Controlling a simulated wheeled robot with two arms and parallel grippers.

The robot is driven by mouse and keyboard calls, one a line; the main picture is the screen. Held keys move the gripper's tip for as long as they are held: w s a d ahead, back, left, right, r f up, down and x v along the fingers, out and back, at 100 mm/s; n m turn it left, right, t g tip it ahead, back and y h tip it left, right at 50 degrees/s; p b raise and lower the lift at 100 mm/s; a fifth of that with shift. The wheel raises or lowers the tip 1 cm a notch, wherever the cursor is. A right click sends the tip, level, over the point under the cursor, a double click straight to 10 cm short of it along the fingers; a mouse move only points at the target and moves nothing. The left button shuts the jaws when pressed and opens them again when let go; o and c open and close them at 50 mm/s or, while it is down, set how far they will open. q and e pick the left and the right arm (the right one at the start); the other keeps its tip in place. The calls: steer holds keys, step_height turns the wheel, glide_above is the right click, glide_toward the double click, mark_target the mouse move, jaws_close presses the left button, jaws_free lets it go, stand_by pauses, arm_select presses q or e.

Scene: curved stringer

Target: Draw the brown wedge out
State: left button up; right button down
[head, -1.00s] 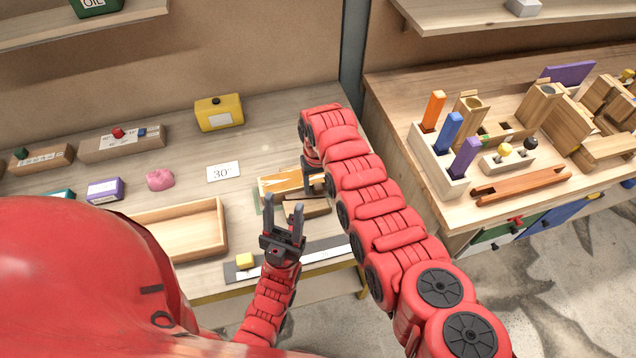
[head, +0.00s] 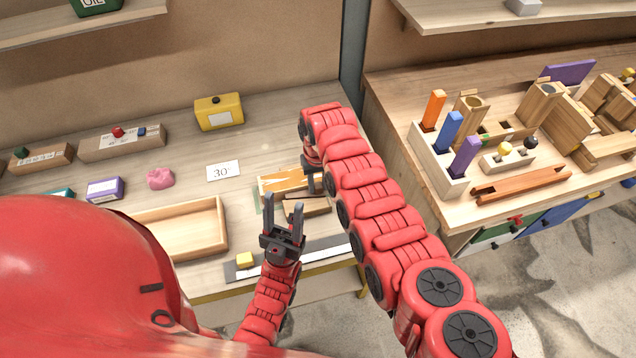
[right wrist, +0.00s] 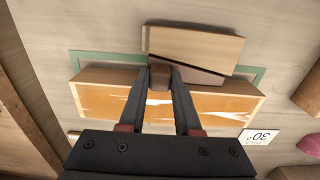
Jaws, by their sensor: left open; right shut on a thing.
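My right gripper (right wrist: 160,78) is shut on the small brown wedge (right wrist: 160,73), which shows between its fingertips in the right wrist view. The wedge sits between an orange-topped wooden block with white streaks (right wrist: 220,104) and a plain wooden block (right wrist: 195,46). How deep it sits is hidden by the fingers. In the head view the orange-topped block (head: 283,183) lies beside my right gripper (head: 312,184), whose tips are partly hidden. My left gripper (head: 284,202) is open and empty, in front of the blocks.
A green strip (right wrist: 105,58) lies under the blocks. A "30" card (head: 223,171), a pink lump (head: 160,179) and a wooden tray (head: 222,232) are to the left.

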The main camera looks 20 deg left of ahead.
stand_by(0.9)
steer(key=d, duration=0.1)
steer(key=w+d, duration=0.1)
steer(key=d, duration=0.1)
steer(key=w+d, duration=0.1)
steer(key=shift+d+f, duration=0.15)
steer(key=shift+d, duration=0.05)
steer(key=shift+w+d, duration=0.15)
steer(key=shift+d, duration=0.15)
steer(key=c, duration=1)
jaws_free()
steer(key=o, duration=0.4)
steer(key=shift+d, duration=0.1)
